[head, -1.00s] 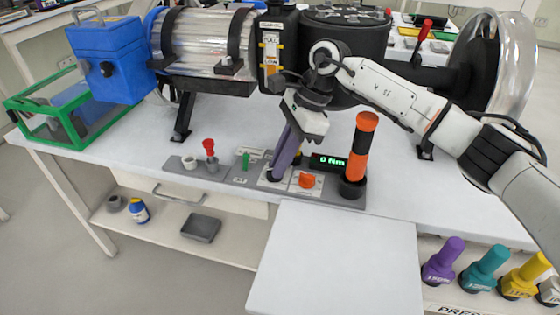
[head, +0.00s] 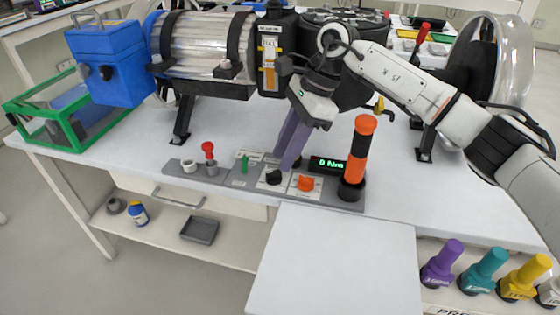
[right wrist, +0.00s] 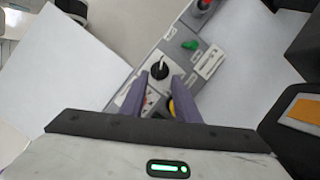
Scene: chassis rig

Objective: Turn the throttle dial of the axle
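A black dial (head: 273,177) sits on a white plate on the grey control panel (head: 236,178). The right wrist view shows the dial (right wrist: 159,69) with a white pointer mark. An orange knob (head: 306,183) is on the plate to its right; I cannot read which label says throttle. My right gripper (head: 287,164) has purple fingers spread apart with nothing between them, just behind and right of the black dial. In the right wrist view the dial shows beyond the gap between the fingertips (right wrist: 160,77). My left gripper is not in view.
An orange-and-black upright handle (head: 358,155) stands right of the fingers. A green readout (head: 327,165) reads about 0 Nm. A red-topped lever (head: 209,153) and green switch (head: 245,162) are left. The axle machine (head: 200,45) spans behind; the front board (head: 335,260) is clear.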

